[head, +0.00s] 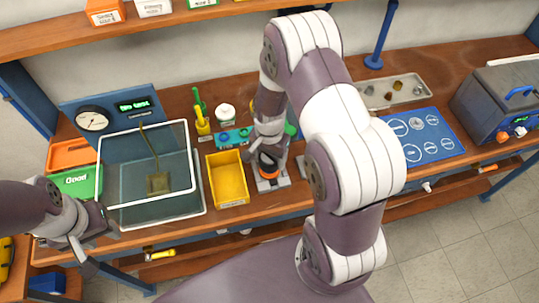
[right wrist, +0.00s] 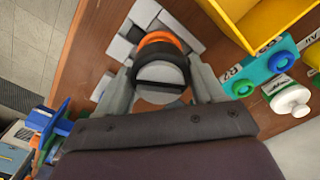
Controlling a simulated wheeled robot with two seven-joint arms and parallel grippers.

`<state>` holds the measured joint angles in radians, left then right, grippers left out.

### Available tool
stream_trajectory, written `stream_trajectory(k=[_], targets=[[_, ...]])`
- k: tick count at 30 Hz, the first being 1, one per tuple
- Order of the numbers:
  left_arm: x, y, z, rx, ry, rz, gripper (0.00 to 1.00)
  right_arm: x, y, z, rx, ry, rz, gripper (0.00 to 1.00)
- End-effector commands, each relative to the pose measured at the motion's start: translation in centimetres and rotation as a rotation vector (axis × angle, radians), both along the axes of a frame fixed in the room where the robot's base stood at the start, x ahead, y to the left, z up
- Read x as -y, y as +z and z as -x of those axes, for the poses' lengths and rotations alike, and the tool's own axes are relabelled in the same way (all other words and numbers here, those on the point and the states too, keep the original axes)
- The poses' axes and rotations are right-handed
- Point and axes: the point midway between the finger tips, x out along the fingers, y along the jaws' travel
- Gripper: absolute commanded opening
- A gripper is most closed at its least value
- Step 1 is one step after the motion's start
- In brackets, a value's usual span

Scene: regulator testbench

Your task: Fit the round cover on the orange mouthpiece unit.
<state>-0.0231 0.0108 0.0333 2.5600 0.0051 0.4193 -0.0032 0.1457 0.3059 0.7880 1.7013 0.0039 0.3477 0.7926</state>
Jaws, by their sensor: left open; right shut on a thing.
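The orange mouthpiece unit (head: 269,175) sits upright on a light grey fixture at the bench's front edge. It shows as an orange ring in the right wrist view (right wrist: 167,40). My right gripper (head: 266,160) points down over it. In the right wrist view, its two fingers are on either side of a dark grey round piece (right wrist: 160,75), which looks like the round cover. That piece is at the orange ring; whether it is fully seated cannot be told. My left gripper (head: 92,240) is open and empty, left of the water tank.
The water tank (head: 205,205) and a yellow bin (head: 228,178) stand left of the fixture.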

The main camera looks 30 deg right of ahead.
Motion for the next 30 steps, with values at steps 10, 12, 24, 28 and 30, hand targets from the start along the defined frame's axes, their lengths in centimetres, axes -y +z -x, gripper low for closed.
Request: stream_trajectory(k=[10, 12, 24, 28, 30], targets=[[0.0, -0.5, 0.0, 0.0, 0.0, 0.0, 0.43, 0.0, -0.9, 0.0, 0.0, 0.0, 0.0, 0.38], [0.0, -0.5, 0.0, 0.0, 0.0, 0.0, 0.43, 0.0, -0.9, 0.0, 0.0, 0.0, 0.0, 0.38], [0.0, -0.5, 0.0, 0.0, 0.0, 0.0, 0.43, 0.0, -0.9, 0.0, 0.0, 0.0, 0.0, 0.38], [0.0, -0.7, 0.0, 0.0, 0.0, 0.0, 0.43, 0.0, -1.2, 0.0, 0.0, 0.0, 0.0, 0.38], [0.0, -0.8, 0.0, 0.0, 0.0, 0.0, 0.43, 0.0, -1.4, 0.0, 0.0, 0.0, 0.0, 0.38]])
